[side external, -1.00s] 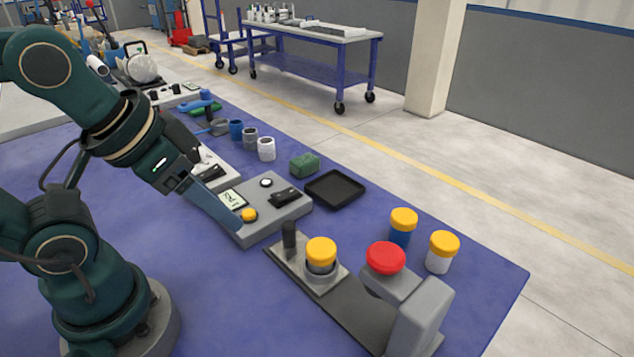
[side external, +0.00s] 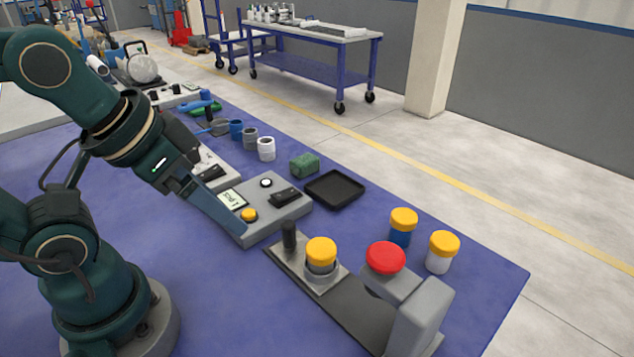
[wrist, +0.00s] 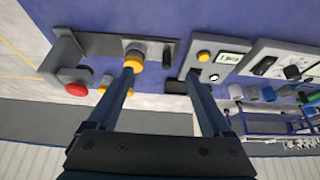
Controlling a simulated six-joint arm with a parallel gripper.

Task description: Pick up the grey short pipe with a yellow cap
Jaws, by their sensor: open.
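The grey short pipe with a yellow cap (side external: 321,257) stands upright in a round holder on the metal fixture plate, right of my gripper in the side view. In the wrist view its yellow cap (wrist: 134,65) shows just beyond the tip of the left finger, which partly overlaps it. My gripper (wrist: 162,74) is open with nothing between its fingers. In the side view my gripper (side external: 238,234) points down and right, with its tips by the front edge of the grey control box, apart from the pipe. One finger hides the other there.
The fixture (side external: 350,310) carries a black post (side external: 289,235) and a red knob (side external: 386,257). Yellow-capped blue (side external: 402,228) and white (side external: 442,252) pipes stand behind it. The control box (side external: 275,215), a black tray (side external: 335,188) and a green block (side external: 304,166) lie beyond.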

